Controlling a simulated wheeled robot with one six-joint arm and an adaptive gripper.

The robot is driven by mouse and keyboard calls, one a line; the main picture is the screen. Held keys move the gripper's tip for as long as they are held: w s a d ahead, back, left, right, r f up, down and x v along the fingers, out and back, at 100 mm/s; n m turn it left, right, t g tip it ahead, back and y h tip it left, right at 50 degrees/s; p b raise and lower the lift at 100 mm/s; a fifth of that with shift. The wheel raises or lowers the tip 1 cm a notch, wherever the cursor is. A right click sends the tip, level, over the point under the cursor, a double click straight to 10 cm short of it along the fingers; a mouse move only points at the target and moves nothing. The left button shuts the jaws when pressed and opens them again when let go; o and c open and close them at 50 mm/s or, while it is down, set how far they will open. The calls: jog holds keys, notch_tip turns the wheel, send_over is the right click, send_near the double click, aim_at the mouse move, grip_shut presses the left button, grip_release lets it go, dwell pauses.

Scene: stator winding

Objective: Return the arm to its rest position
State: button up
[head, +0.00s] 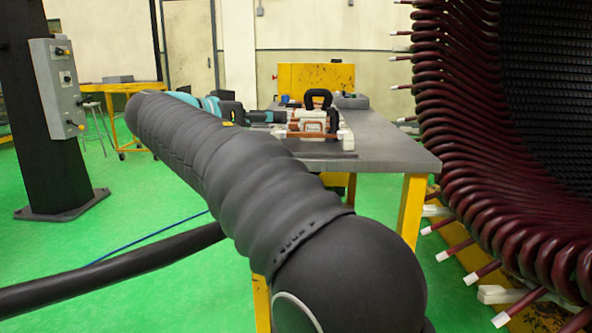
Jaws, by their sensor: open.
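My arm, in a dark ribbed sleeve, crosses the head view from the lower right to the upper left. Beyond its far end, my wrist with teal caps turns back to the right over the workbench (385,152). My gripper (279,117) is small and dark there and points right. It is open. Its fingertips are close to a tool (313,122) with a black loop handle and copper-coloured parts on the bench. I cannot tell whether they touch it. The sleeve hides part of the bench and the lower side of my wrist.
A large stator (465,130) with dark red coils and white-tipped ends stands close on the right. A dark column (50,130) with a grey control box (60,88) stands at left. A yellow table (120,87) is behind. Green floor (130,225) is open at left, crossed by a blue cable.

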jog(key=s+d+f+n+g+y, duration=0.25)
jog(key=s+d+f, duration=0.35)
jog(key=d, duration=0.4)
jog(key=s+d+f+n+g+y, duration=0.25)
jog(key=s+d+f, duration=0.4)
jog(key=d, duration=0.35)
jog(key=s+d+f+n+y, duration=0.1)
jog(key=s+f+y, duration=0.6)
jog(key=s+f, duration=1)
jog(key=shift+s+d+f+n+p, duration=0.4)
jog(key=shift+s+n, duration=0.4)
jog(key=shift+s, duration=0.4)
